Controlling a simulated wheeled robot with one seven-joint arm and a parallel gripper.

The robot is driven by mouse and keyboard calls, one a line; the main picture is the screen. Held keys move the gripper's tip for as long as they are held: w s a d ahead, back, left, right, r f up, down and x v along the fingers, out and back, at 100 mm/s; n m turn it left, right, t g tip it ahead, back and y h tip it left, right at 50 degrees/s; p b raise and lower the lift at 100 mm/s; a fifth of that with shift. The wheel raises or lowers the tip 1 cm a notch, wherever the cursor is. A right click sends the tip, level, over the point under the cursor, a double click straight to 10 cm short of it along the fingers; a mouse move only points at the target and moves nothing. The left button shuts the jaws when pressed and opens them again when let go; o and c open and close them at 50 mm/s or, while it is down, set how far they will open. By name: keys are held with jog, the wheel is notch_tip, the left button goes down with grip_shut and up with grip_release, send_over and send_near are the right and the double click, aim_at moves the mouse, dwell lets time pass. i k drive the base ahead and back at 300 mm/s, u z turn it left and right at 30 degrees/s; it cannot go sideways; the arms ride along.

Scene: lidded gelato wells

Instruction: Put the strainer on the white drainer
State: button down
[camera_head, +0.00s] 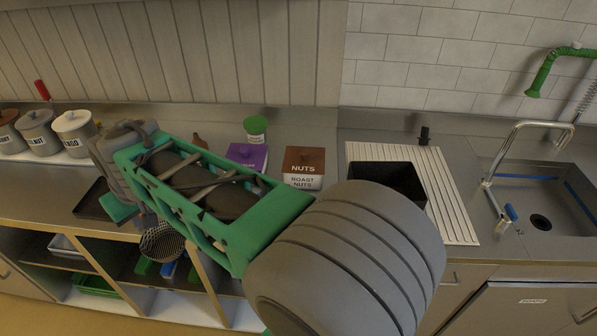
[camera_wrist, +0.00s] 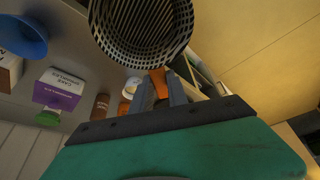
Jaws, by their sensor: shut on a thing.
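My gripper (camera_wrist: 161,92) is shut on that handle. In the head view my arm hides most of the gripper. The white drainer (camera_head: 448,195) is a ribbed board on the counter at the right, well away from the strainer, beside the sink.
A black open bin (camera_head: 388,181) stands on the drainer's left part; the right strip is bare. A roast nuts box (camera_head: 303,168) and purple box (camera_head: 247,155) stand left of it. Lidded jars (camera_head: 73,127) line the far left. The sink (camera_head: 545,200) has a tall tap.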

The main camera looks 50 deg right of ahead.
aim_at(431, 197)
jog(key=k, duration=0.9)
jog(key=z, duration=1.35)
jog(key=i, duration=0.5)
